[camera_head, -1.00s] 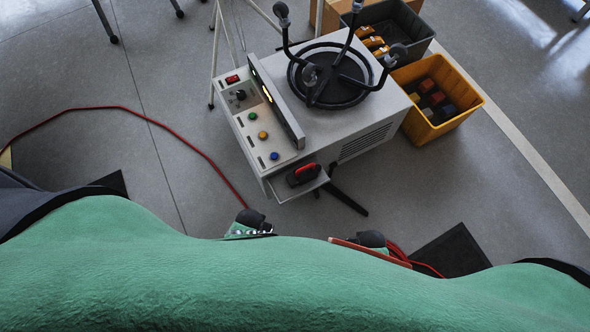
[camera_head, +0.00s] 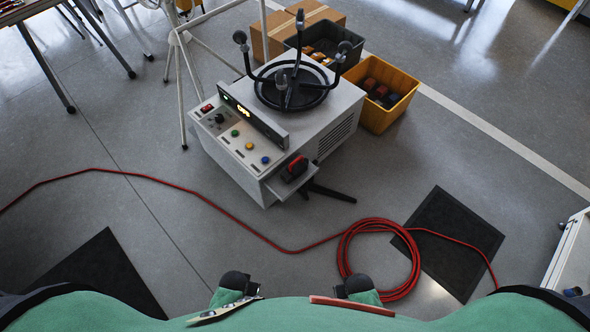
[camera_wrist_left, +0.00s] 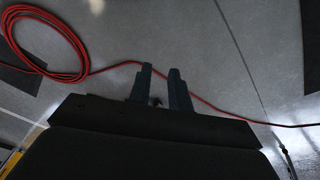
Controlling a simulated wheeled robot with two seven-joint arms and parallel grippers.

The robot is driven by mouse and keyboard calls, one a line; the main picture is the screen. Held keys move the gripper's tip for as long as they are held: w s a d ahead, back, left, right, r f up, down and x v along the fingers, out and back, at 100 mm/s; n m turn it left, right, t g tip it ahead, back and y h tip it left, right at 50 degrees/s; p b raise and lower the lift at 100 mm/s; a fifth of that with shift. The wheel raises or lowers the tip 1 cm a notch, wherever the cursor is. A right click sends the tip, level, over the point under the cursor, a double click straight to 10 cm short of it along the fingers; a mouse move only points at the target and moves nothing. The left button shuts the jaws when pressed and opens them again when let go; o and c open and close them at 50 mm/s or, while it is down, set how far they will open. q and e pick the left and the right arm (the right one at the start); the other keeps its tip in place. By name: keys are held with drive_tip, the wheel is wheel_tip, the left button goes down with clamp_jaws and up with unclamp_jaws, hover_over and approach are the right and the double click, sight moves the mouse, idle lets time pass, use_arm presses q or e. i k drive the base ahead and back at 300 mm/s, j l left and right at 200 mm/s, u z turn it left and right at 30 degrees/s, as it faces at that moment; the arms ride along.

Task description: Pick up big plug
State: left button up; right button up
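A red and black block-like piece (camera_head: 295,168), which looks like the big plug, sits on a small shelf at the front of a grey-white machine (camera_head: 310,128). My left gripper shows in the left wrist view (camera_wrist_left: 160,84), its two dark fingers apart with bare floor visible between them. It is empty and points over the floor, with no plug in that view. In the head view two dark rounded parts of my own body show at the bottom edge, but I make out no gripper fingers. My right gripper is not seen.
A red cable (camera_head: 130,174) runs across the floor to a coil (camera_head: 350,250) by a black mat (camera_head: 452,240). A yellow crate (camera_head: 385,112), a dark crate and a cardboard box stand behind the machine. A white stand is at its left.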

sight(297, 167)
drive_tip(key=u, duration=1.95)
drive_tip(key=i+l+u, duration=0.25)
drive_tip(key=l+u, duration=0.3)
drive_tip(key=i+l+u, duration=0.1)
drive_tip(key=l+u, duration=0.15)
drive_tip(key=l, duration=0.2)
drive_tip(key=i+l+u, duration=0.1)
drive_tip(key=l+u, duration=0.15)
drive_tip(key=l, duration=0.15)
drive_tip(key=k+l+z, duration=0.1)
drive_tip(key=k, duration=1.15)
drive_tip(key=j+z, duration=0.1)
drive_tip(key=z, duration=0.3)
drive_tip(key=j+z, duration=0.1)
drive_tip(key=z, duration=0.25)
drive_tip(key=j+z, duration=0.1)
drive_tip(key=z, duration=0.3)
drive_tip(key=j+z, duration=0.1)
drive_tip(key=z, duration=0.25)
drive_tip(key=k+j, duration=0.1)
drive_tip(key=j, duration=0.65)
drive_tip(key=k+j, duration=0.15)
drive_tip(key=j, duration=0.2)
drive_tip(key=k+j, duration=0.1)
drive_tip(key=j, duration=0.25)
